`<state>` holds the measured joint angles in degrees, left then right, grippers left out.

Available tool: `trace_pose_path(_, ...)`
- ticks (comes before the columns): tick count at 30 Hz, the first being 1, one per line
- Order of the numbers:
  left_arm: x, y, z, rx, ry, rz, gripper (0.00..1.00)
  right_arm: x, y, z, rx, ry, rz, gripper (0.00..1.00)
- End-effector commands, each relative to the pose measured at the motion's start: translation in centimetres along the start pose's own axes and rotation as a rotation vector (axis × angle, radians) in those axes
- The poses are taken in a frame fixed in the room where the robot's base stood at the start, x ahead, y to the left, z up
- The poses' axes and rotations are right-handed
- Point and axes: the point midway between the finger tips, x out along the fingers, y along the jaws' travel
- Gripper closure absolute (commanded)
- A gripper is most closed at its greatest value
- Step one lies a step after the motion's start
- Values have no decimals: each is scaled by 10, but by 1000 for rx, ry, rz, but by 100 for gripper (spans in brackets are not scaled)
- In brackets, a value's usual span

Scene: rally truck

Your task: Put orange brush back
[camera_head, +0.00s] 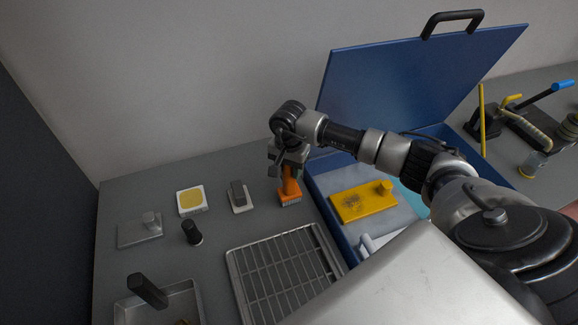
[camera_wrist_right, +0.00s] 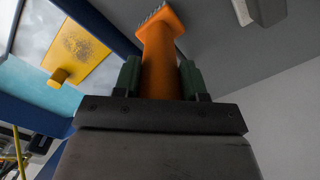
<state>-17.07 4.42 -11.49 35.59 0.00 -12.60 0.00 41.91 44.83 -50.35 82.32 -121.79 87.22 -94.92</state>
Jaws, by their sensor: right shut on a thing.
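The orange brush (camera_head: 289,191) is upright, bristles down, at the grey tabletop just left of the blue case. I cannot tell if the bristles touch the table. My right gripper (camera_head: 288,170) is shut on its handle from above. In the right wrist view the orange handle (camera_wrist_right: 159,68) sits between the two green finger pads of the right gripper (camera_wrist_right: 160,80), with the bristles at the far end. My left gripper is not in view.
The open blue case (camera_head: 330,215) holds a yellow plate (camera_head: 363,203) with a knob. Left of the brush are a grey-handled block (camera_head: 238,196), a yellow-topped white block (camera_head: 191,200) and a black knob (camera_head: 191,233). A wire rack (camera_head: 283,265) lies in front, a metal tray (camera_head: 180,295) front left.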

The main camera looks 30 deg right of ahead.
Motion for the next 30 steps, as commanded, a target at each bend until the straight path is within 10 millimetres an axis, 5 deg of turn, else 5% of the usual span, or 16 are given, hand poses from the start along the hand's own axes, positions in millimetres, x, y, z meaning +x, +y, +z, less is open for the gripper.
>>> trace_pose_path(6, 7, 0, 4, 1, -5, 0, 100, 6, 0, 0, 0, 0, -1, 89)
trace_pose_path(7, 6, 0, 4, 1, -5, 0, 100, 4, 0, 0, 0, 0, 0, 54)
trace_pose_path(11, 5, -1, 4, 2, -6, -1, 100, 4, 0, 0, 0, 0, 0, 34)
trace_pose_path(24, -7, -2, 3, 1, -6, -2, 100, 0, 0, 1, 0, -2, 1, 33)
trace_pose_path(30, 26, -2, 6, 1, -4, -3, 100, -28, -1, -1, -2, 6, -5, 33)
